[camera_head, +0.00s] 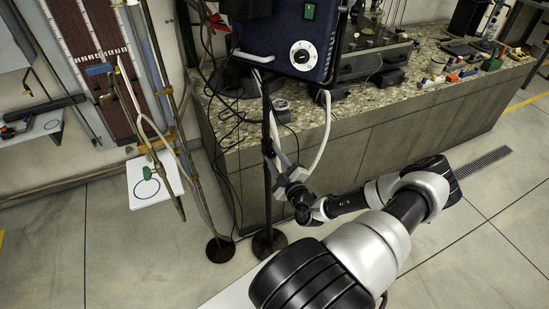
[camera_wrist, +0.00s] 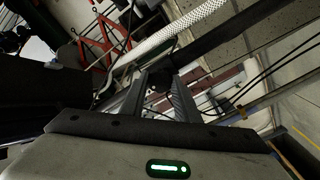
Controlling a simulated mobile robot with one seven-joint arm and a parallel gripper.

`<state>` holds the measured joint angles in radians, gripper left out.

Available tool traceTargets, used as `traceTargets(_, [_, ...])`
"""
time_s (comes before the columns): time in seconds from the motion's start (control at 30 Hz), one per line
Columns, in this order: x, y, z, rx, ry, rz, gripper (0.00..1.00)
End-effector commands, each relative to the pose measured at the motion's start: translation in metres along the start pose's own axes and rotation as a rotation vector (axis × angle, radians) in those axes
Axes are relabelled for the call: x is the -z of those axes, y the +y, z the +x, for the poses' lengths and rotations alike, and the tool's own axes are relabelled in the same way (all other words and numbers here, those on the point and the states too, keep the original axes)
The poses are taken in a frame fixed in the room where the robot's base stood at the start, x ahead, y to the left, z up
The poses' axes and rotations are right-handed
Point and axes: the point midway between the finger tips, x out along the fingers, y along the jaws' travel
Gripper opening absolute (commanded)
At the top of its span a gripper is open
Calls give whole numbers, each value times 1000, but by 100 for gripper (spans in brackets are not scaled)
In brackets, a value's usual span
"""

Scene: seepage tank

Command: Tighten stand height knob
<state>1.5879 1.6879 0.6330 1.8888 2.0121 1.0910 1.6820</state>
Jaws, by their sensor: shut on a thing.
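The black stand (camera_head: 267,205) is an upright pole on a round base, below a blue control box (camera_head: 288,40) with a white dial. My gripper (camera_head: 275,160) is at the pole, about midway up, its fingers pointing up toward it. In the wrist view my gripper (camera_wrist: 158,92) has its two grey fingers closed on a small dark piece at the pole, which looks like the height knob (camera_wrist: 158,84). The knob is mostly hidden by the fingers, and its turn cannot be told. The dark pole (camera_wrist: 225,42) runs diagonally behind the fingertips.
A stone-topped bench (camera_head: 360,110) with tools stands behind the pole. A white hose (camera_head: 323,135) hangs beside it, and black cables run along the bench front. A second thin stand (camera_head: 220,248) is just left. Floor is free at lower left.

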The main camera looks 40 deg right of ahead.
Motion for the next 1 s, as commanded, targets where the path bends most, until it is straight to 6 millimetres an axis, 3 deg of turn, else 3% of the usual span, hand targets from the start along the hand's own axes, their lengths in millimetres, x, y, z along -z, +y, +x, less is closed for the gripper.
traceTargets(0.7, [0,-2,-1,3,-1,77,6])
traceTargets(0.73, [0,-2,-1,3,-1,77,32])
traceTargets(0.8, [0,-2,-1,3,-1,77,44])
traceTargets(1.0, [0,-1,0,1,0,75,47])
